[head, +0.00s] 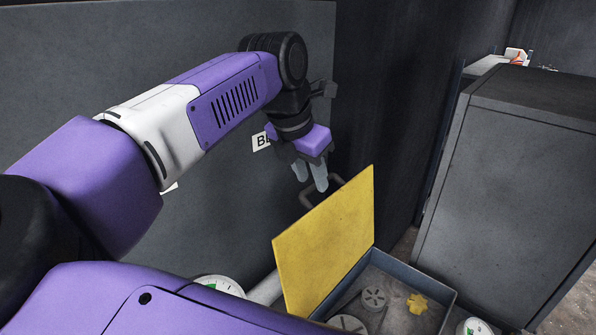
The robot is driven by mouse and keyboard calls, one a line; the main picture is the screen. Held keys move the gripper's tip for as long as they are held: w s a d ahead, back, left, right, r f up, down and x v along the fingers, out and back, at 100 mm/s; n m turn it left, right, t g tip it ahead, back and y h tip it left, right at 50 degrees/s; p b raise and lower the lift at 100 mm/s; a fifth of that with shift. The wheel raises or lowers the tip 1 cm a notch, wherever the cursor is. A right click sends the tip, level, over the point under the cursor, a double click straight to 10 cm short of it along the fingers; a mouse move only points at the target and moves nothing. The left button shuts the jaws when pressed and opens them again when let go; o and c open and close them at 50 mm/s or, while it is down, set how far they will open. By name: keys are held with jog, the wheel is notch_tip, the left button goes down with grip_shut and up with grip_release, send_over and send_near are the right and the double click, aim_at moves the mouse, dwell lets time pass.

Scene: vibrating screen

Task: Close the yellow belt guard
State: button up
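The yellow belt guard (325,243) is a flat panel standing raised, tilted up, along the left side of a grey open box (448,285). A dark loop handle (338,186) shows behind the guard's top edge, partly hidden by my fingers and the panel. My gripper (312,186) points down just above and left of the guard's top edge, close to the handle. Its two grey fingers stand apart with a narrow gap and nothing visible between them. I cannot tell whether a finger touches the handle.
Inside the box are round grey pulleys (374,298) and a yellow knob-like part (417,303). A dark cabinet (510,190) stands to the right. A grey wall panel (200,50) is behind my arm.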

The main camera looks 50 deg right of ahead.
jog(key=shift+d+f, duration=0.15)
jog(key=shift+f, duration=0.25)
grip_shut()
dwell(1.2)
